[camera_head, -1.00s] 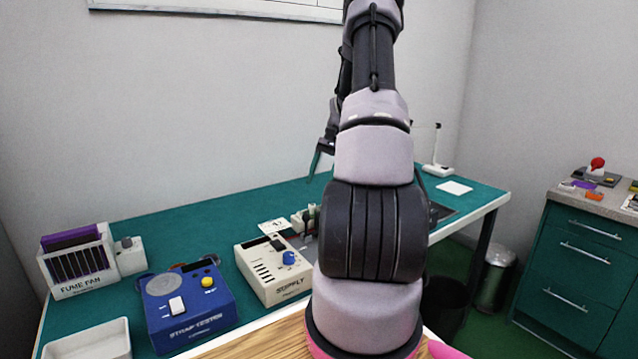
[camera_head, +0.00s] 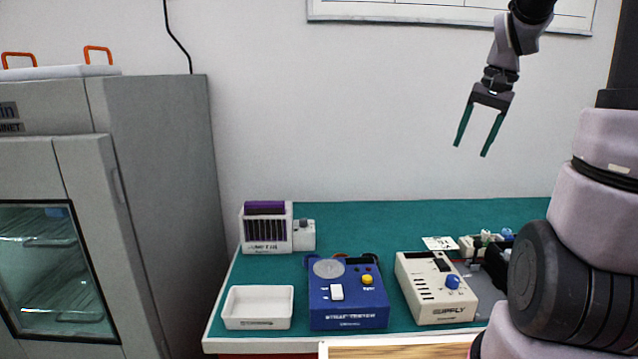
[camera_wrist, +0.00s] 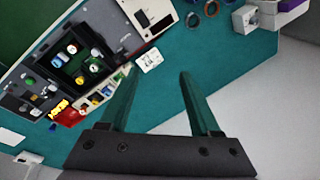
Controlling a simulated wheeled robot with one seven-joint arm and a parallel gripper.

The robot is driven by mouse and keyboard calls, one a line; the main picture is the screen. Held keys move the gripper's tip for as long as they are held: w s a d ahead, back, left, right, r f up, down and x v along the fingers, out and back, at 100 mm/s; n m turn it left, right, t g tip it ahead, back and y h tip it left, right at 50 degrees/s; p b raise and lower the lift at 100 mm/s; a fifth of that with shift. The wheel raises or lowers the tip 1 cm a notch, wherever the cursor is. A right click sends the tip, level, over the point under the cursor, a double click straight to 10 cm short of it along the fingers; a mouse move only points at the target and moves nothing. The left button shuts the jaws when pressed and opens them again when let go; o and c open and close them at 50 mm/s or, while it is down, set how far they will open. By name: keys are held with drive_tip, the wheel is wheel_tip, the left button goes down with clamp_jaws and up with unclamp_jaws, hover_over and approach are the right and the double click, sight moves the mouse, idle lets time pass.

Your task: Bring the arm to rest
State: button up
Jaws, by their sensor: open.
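My gripper (camera_head: 472,151) hangs in the air over the back part of the green bench, in front of the white wall. Its two dark green fingers point down and stand apart, with nothing between them. In the wrist view the same fingers (camera_wrist: 158,73) are spread above the bench top, clear of everything on it. My arm rises on the right of the head view and bends over at the top, where part of it leaves the picture.
A grey cabinet (camera_head: 160,180) with a glass door stands left. The bench's back middle is clear.

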drive_tip(key=s+a+r+n+t, duration=0.1)
drive_tip(key=s+a+r+t, duration=0.1)
drive_tip(key=s+a, duration=0.3)
drive_tip(key=s+a+r+n+t, duration=0.1)
drive_tip(key=s+a+r+t, duration=0.2)
drive_tip(key=s, duration=0.7)
drive_tip(key=shift+a+r+n, duration=0.4)
drive_tip(key=shift+a+r, duration=0.5)
drive_tip(key=shift+a, duration=0.15)
drive_tip(key=shift+d, duration=0.1)
